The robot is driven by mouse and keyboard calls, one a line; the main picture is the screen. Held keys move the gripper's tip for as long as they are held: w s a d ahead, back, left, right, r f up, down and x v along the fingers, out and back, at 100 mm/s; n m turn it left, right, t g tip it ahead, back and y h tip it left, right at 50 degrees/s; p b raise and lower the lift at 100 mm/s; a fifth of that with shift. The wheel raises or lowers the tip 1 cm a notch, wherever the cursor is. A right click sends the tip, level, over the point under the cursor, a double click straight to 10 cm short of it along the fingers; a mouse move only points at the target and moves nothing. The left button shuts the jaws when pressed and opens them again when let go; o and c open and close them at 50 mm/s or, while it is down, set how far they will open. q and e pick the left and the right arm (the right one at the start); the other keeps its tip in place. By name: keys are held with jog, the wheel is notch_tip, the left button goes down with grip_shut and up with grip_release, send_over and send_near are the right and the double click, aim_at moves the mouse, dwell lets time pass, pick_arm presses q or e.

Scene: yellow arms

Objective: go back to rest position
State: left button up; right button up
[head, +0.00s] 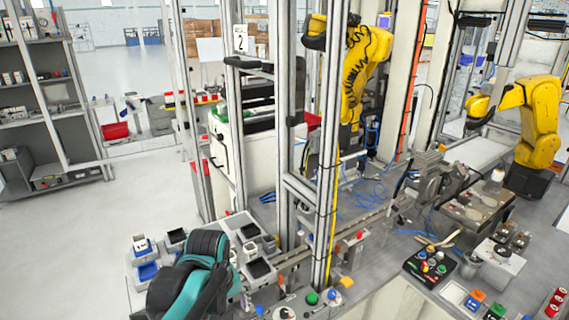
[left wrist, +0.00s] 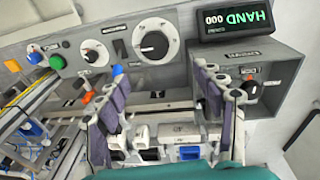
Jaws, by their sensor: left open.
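My left gripper (left wrist: 163,90) is open in the left wrist view, its two fingers spread apart with nothing held between them. I cannot tell whether the fingers touch the panel. In the head view, my teal and black left arm (head: 198,272) reaches in at the bottom left, above the workbench; its fingers are mostly hidden there. My right arm and right gripper are not in view.
Small trays (head: 258,268) surround the arm on the bench. Metal posts (head: 328,150) rise just to its right. Yellow robot arms (head: 362,70) stand farther back and at the right (head: 540,120). A shelf (head: 45,110) stands at the left; the floor (head: 95,235) beside it is clear.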

pick_arm(q)
jog(key=s+a+f+m+t+b, duration=0.2)
jog(key=s+a+f+m+t, duration=0.1)
jog(key=s+m, duration=0.4)
jog(key=s+f+t, duration=0.1)
jog(key=t, duration=0.1)
jog(key=shift+s+a+t, duration=0.15)
jog(key=shift+s+t, duration=0.2)
jog(key=shift+t, duration=0.05)
dwell(0.4)
